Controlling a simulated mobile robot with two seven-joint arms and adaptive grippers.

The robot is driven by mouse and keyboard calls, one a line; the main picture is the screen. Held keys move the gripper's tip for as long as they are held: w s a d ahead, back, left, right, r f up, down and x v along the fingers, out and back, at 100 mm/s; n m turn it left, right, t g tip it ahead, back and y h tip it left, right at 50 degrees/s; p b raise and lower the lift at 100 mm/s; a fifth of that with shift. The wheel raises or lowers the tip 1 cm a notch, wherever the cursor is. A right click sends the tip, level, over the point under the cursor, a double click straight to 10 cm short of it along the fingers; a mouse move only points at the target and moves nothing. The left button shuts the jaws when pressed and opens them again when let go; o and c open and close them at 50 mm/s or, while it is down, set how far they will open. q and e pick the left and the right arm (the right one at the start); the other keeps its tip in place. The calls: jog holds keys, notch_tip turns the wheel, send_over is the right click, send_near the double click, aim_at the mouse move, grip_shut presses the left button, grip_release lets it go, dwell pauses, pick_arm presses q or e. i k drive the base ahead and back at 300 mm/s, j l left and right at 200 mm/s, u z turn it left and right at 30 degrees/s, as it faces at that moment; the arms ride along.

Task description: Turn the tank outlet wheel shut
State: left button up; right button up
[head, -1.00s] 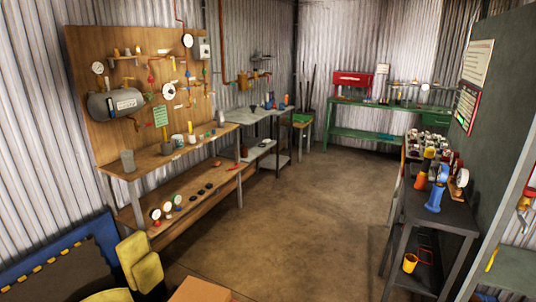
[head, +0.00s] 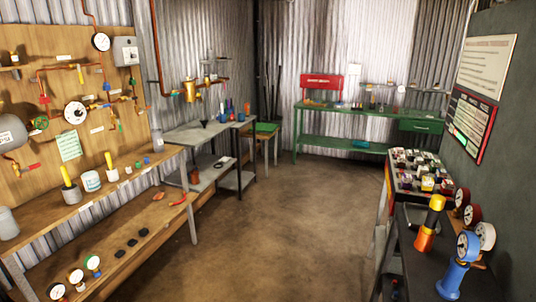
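A grey tank (head: 10,133) is mounted on the wooden pipe board (head: 75,75) at the left, cut off by the picture's edge. A small green round wheel (head: 39,123) sits on the pipework just right of the tank. It looks like the outlet wheel, but I cannot tell how far it is turned. A red-handled valve (head: 27,167) is below the tank. Neither of my grippers is in view.
A wooden bench (head: 120,165) with pots stands below the board, with a lower shelf (head: 130,235) holding gauges. A dark table (head: 418,262) with gauges and bottles is at the right. A green workbench (head: 350,118) stands at the back. The middle floor (head: 275,220) is clear.

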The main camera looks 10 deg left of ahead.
aim_at(41, 123)
jog(key=i+u, duration=0.4)
jog(key=i, duration=0.35)
jog(key=i+l+u, duration=0.15)
jog(key=i+u, duration=0.25)
jog(key=i, duration=0.35)
jog(key=i+j+u, duration=0.1)
jog(key=i+u, duration=0.7)
jog(key=i+l+u, duration=0.2)
jog(key=i+u, duration=0.2)
